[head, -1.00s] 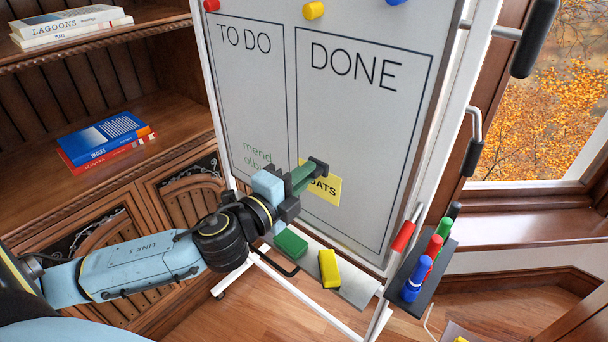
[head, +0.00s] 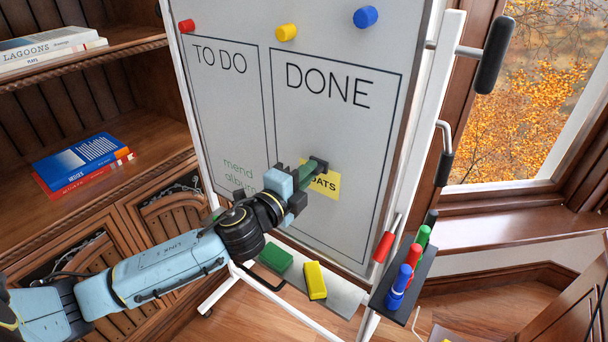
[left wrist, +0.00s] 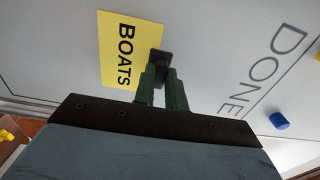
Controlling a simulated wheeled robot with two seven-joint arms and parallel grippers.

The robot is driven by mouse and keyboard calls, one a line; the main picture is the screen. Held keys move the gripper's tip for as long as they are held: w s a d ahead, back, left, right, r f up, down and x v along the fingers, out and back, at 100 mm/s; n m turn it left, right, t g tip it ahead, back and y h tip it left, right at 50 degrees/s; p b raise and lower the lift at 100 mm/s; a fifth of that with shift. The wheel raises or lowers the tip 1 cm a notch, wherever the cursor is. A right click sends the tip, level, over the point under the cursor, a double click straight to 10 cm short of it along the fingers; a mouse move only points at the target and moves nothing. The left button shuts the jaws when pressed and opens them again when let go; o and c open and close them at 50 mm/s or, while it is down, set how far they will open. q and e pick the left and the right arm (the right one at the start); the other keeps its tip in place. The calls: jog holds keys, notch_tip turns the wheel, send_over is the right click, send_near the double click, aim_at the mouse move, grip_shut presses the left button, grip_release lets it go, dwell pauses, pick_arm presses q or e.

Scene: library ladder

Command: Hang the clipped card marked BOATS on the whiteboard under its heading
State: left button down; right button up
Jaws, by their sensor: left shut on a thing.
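The yellow card marked BOATS (head: 328,184) is in front of the lower left part of the DONE column on the whiteboard (head: 345,140). In the left wrist view the card (left wrist: 116,50) hangs from a black clip (left wrist: 157,60), its lettering sideways. My left gripper (head: 316,172) is shut on this clip; its green fingers (left wrist: 161,80) also show in the wrist view. The gripper hides the card's left part in the head view. I cannot tell whether the card touches the board. The headings TO DO (head: 218,61) and DONE (head: 328,86) are at the top.
Red (head: 187,26), yellow (head: 286,32) and blue (head: 365,17) magnets sit above the headings. A green eraser (head: 276,257) and a yellow one (head: 315,281) lie on the ledge below. A marker holder (head: 402,285) stands out at right. A bookshelf (head: 100,118) is at left.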

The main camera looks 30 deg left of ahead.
pick_arm(q)
jog(key=shift+w, duration=0.5)
dwell(0.5)
dwell(0.3)
jog(key=c, duration=1.4)
grip_release()
jog(key=shift+o, duration=0.2)
jog(key=s+a, duration=0.1)
jog(key=s, duration=1.2)
jog(key=shift+s+a+b, duration=0.15)
jog(key=shift+a+b, duration=0.15)
jog(key=shift+b, duration=0.1)
jog(key=shift+f, duration=0.1)
